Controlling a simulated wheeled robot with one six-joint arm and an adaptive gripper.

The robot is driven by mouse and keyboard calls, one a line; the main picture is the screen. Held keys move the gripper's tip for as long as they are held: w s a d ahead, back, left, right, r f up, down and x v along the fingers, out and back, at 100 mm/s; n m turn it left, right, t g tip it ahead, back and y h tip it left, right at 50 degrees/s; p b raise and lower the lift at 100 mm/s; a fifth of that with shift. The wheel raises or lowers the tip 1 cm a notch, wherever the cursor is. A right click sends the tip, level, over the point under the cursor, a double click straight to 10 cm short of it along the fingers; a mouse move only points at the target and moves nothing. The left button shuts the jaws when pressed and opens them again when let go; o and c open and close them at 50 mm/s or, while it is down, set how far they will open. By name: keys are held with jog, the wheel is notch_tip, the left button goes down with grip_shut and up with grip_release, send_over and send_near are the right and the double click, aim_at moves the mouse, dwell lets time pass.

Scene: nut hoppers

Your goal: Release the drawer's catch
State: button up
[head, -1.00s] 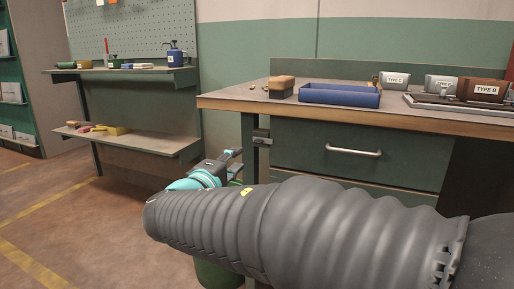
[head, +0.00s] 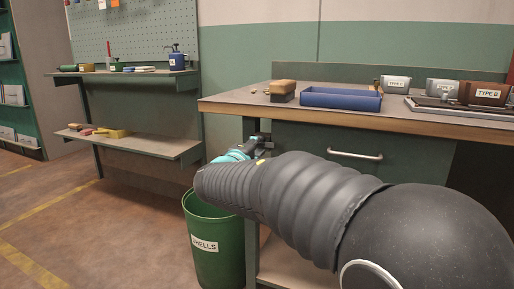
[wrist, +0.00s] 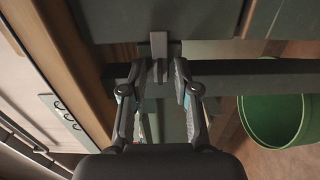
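The green drawer (head: 315,147) with a metal bar handle (head: 355,155) is under the bench top, its front flush with the bench. The catch, a small grey metal tab (wrist: 158,43), shows in the wrist view ahead of my fingertips. In the head view my gripper (head: 264,146) is at the bench's left leg by the drawer's left end and largely covers the catch. In the wrist view my gripper (wrist: 162,70) is open, its two fingers apart on either side of the tab's line. I cannot tell whether they touch it.
A green bin labelled SHELLS (head: 203,262) stands below my gripper and shows in the wrist view (wrist: 243,125). The bench top (head: 240,102) overhangs the drawer and holds a blue tray (head: 340,103), a brush (head: 283,91) and labelled hoppers (head: 484,93). Shelves (head: 150,144) stand at the left.

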jog(key=shift+c, duration=0.2)
grip_shut()
jog(key=shift+n, duration=0.4)
jog(key=n, duration=0.3)
jog(key=n+p, duration=0.1)
jog(key=n, duration=0.2)
jog(key=shift+r+n, duration=0.15)
jog(key=shift+n, duration=0.15)
jog(key=n+p, duration=0.3)
jog(key=n, duration=0.2)
jog(key=shift+r, duration=0.15)
jog(key=n+p, duration=0.3)
jog(key=n, duration=0.2)
jog(key=shift+n+p, duration=0.35)
jog(key=shift+n, duration=0.05)
